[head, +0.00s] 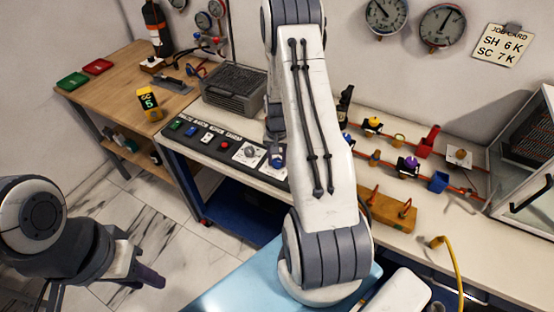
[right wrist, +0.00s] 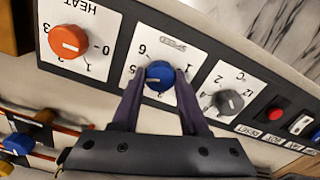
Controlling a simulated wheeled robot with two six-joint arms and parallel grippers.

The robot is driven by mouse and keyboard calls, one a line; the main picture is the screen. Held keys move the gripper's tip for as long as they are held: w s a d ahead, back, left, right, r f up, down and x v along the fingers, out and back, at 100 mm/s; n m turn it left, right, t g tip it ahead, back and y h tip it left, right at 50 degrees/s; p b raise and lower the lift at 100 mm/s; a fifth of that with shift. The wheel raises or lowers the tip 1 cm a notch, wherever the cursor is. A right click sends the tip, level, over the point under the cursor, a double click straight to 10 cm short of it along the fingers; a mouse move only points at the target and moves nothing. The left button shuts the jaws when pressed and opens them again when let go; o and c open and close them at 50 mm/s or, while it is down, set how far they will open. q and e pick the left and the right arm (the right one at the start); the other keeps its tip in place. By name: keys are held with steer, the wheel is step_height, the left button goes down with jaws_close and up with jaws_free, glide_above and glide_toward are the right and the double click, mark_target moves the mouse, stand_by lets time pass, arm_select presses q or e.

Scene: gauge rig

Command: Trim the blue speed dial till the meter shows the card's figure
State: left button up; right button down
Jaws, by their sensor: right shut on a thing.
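The blue speed dial (right wrist: 159,75) sits on a white numbered plate marked SPEED in the right wrist view. My right gripper (right wrist: 158,88) is shut on it, one finger on each side. A pale mark shows on the dial, but its exact setting is unclear. In the head view the dial (head: 277,161) is partly hidden by my right arm. A yellow meter (head: 150,104) on the wooden bench shows what looks like a 5. The job card (head: 502,45) on the wall reads SH 6 K and SC 7 K. My left gripper (head: 140,275) hangs low at left, away from the panel; its jaw opening is unclear.
An orange heat dial (right wrist: 69,41) and a grey °C dial (right wrist: 229,102) flank the blue one. A red button (right wrist: 275,114) lies beyond. A grey basket (head: 235,90) stands behind the panel. Pipes with coloured valves line the right bench; round gauges (head: 442,26) hang above.

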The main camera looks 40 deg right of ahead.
mark_target(277, 161)
steer(key=shift+c, duration=2.1)
jaws_free()
steer(key=shift+r, duration=0.1)
step_height(277, 161, up, 10)
steer(key=b, duration=0.2)
steer(key=shift+r, duration=0.15)
